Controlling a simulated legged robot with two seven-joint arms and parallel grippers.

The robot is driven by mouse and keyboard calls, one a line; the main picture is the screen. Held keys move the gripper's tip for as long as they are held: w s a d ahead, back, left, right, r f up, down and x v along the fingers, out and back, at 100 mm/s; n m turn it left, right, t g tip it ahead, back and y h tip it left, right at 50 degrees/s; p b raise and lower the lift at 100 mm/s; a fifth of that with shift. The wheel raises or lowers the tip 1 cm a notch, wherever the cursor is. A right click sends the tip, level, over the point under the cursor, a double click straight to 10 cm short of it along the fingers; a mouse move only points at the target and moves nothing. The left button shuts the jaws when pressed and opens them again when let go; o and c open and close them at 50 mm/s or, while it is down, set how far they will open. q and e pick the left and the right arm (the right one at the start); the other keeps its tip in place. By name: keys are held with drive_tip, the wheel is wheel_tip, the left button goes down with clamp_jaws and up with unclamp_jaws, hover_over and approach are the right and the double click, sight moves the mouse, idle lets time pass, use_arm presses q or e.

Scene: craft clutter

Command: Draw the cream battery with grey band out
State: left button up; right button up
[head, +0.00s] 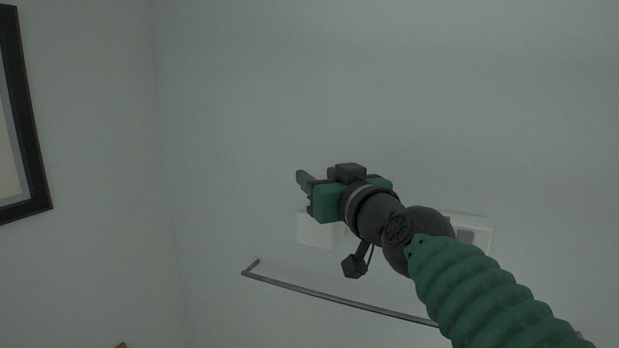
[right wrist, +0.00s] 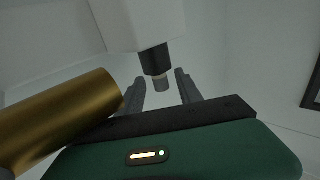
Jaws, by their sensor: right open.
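My right gripper (head: 303,192) is raised in front of the wall in the head view. In the right wrist view its two grey fingers (right wrist: 161,92) are apart, with nothing held. A short dark piece (right wrist: 154,60) sticks out of a white box toward the gap between the fingers. A small greyish-tan end (right wrist: 160,83) shows at its tip, apart from the fingers as far as I can see. It may be the end of the battery; no cream body or grey band shows clearly. My left gripper is not in view.
The white box (head: 315,229) is at the wall behind my gripper. A pale panel (head: 470,232) sits to its right. A thin grey rail (head: 315,293) runs below. A gold cylinder (right wrist: 62,122) is close on the left in the wrist view. A dark frame (head: 35,160) hangs at left.

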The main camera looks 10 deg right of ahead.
drive_tip(key=shift+w+d+f, duration=0.15)
drive_tip(key=shift+w, duration=0.1)
drive_tip(key=shift+s+a, duration=0.25)
drive_tip(key=shift+s, duration=0.1)
drive_tip(key=shift+s+a+r, duration=0.1)
drive_tip(key=shift+s+r, duration=0.1)
drive_tip(key=shift+s, duration=0.1)
drive_tip(key=shift+c, duration=1.7)
drive_tip(key=shift+w+d, duration=0.1)
drive_tip(key=shift+d, duration=0.1)
clamp_jaws()
drive_tip(key=shift+c, duration=1.6)
unclamp_jaws()
drive_tip(key=shift+a, duration=0.1)
clamp_jaws()
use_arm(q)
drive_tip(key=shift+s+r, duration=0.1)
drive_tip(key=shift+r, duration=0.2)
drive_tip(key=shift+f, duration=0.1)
use_arm(e)
drive_tip(key=shift+w+r, duration=0.1)
drive_tip(key=shift+r, duration=0.15)
